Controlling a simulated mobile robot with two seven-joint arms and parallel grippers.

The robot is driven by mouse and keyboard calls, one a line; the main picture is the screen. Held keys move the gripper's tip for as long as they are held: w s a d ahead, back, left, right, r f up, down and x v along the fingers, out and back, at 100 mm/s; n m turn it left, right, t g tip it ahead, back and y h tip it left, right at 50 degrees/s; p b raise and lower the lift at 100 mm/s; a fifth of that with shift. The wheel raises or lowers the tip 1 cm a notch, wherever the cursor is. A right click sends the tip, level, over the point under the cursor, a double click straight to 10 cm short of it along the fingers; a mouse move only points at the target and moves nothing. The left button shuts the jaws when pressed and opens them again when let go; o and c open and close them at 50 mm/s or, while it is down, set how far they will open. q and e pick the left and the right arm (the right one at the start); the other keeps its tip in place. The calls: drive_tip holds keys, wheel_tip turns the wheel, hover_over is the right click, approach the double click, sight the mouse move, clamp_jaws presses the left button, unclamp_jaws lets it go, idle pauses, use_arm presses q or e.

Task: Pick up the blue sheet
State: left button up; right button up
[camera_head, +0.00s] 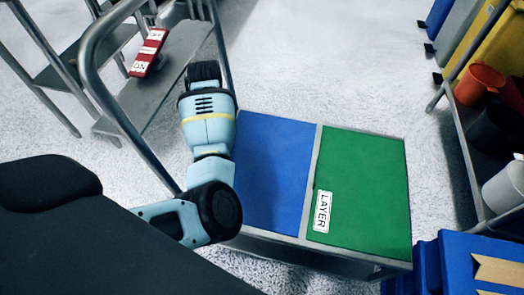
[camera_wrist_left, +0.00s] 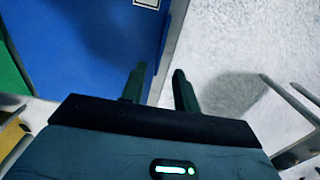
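The blue sheet (camera_head: 275,165) lies flat on the left half of a low grey-framed table. The arm covers its left edge in the head view. In the left wrist view the blue sheet (camera_wrist_left: 75,45) fills the upper left, with part of a white label at the top. My left gripper (camera_wrist_left: 158,88) is open and empty. One finger overlaps the sheet's edge in the picture; the other shows against the floor. I cannot tell its height or whether it touches. My right gripper is not in view.
A green sheet (camera_head: 370,185) marked LAYER lies beside the blue one. A shelf with an orange bucket (camera_head: 481,84) is at the right. Blue boxes (camera_head: 455,262) are lower right.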

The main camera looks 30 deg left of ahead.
use_arm(q)
drive_tip(key=shift+w, duration=0.1)
drive_tip(key=shift+f, duration=0.25)
drive_tip(key=shift+f+b, duration=0.55)
drive_tip(key=shift+f, duration=0.6)
drive_tip(key=shift+f+b, duration=1.2)
drive_tip(key=shift+f, duration=1.15)
drive_tip(key=shift+c, duration=0.4)
